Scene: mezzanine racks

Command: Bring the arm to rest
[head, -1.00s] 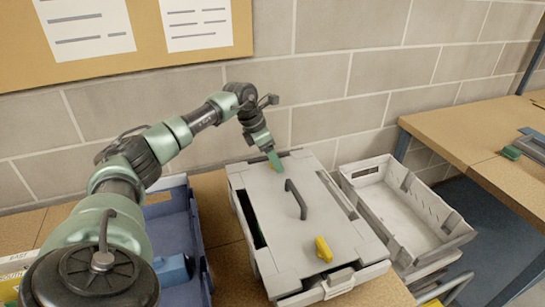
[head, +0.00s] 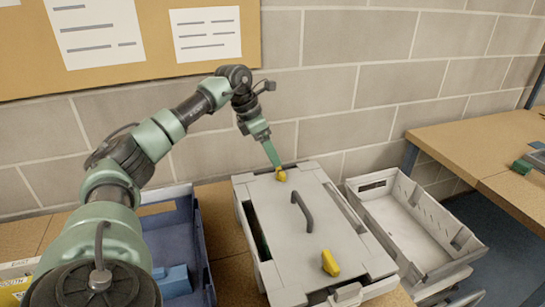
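My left arm comes in from the left and reaches over a grey lidded case. My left gripper (head: 272,155) points down at the case's far edge, close above a small yellow latch (head: 281,175). I cannot tell whether its narrow green fingers are apart, and no held object shows. The case's lid (head: 285,221) lies flat and carries a dark handle (head: 302,211). A second yellow latch (head: 330,262) sits near the lid's front edge. My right gripper is not in view.
A blue bin (head: 203,250) with a blue object (head: 173,281) inside stands left of the case. An empty grey bin (head: 415,222) stands to its right. A wooden bench (head: 480,150) lies further right. A block wall and noticeboard (head: 20,55) close off the back.

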